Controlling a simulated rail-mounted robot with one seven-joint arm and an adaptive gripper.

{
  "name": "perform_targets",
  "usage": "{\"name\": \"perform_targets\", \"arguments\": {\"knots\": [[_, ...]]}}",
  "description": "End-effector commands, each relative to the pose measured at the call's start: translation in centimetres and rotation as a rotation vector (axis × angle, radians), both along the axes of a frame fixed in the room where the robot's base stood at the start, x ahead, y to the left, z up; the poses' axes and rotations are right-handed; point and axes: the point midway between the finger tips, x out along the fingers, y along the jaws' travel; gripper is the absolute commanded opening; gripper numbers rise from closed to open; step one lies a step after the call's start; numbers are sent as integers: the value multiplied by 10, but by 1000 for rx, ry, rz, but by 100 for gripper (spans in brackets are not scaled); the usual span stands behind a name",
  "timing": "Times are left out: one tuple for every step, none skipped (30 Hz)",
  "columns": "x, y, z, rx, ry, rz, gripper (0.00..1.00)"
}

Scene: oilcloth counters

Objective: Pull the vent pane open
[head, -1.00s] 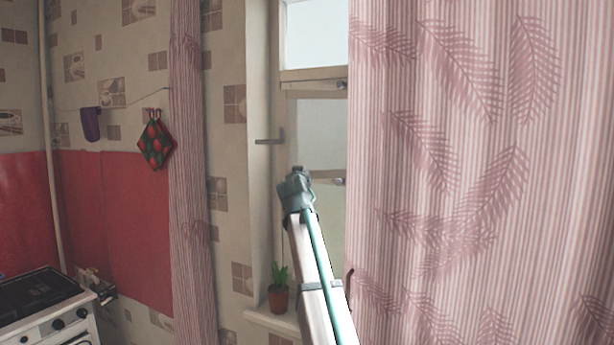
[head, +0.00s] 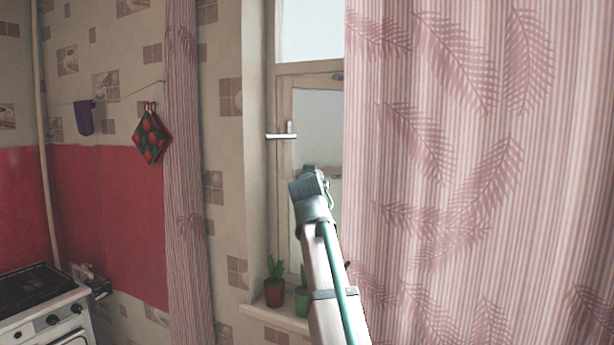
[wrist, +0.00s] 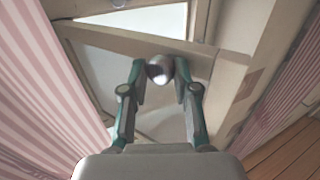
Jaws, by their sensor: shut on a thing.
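The vent pane (head: 318,115), with a light wooden frame, is in the window left of the large curtain in the head view. In the wrist view its wooden rail (wrist: 120,40) stands at an angle to the window frame, so the pane looks partly open. My gripper (wrist: 160,72) has its two fingers on either side of a round, shiny knob (wrist: 158,72) on that rail and is shut on it. In the head view my gripper (head: 312,175) is in front of the pane, and the knob and fingertips cannot be made out.
A pink striped curtain (head: 470,170) hangs close to the right of my arm. An L-shaped handle (head: 281,135) sticks out at the window's left. Potted plants (head: 274,291) stand on the sill (head: 262,311) below. A stove (head: 45,305) is at lower left.

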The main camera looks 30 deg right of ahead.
Motion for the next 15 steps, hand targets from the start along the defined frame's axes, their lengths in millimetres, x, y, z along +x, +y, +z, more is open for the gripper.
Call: {"name": "perform_targets", "arguments": {"knots": [[0,-6,2,-8,2,-11,0],[0,-6,2,-8,2,-11,0],[0,-6,2,-8,2,-11,0],[0,-6,3,-8,2,-11,0],[0,-6,3,-8,2,-11,31],[0,-6,3,-7,2,-11,38],[0,-6,3,-7,2,-11,43],[0,-6,3,-8,1,-11,48],[0,-6,3,-8,1,-10,54],[0,-6,3,-7,0,-10,54],[0,-5,3,-7,0,-9,54],[0,-5,2,-7,0,-8,54],[0,-5,2,-6,0,-8,54],[0,-4,2,-6,0,-7,54],[0,-4,2,-5,1,-7,54]]}}
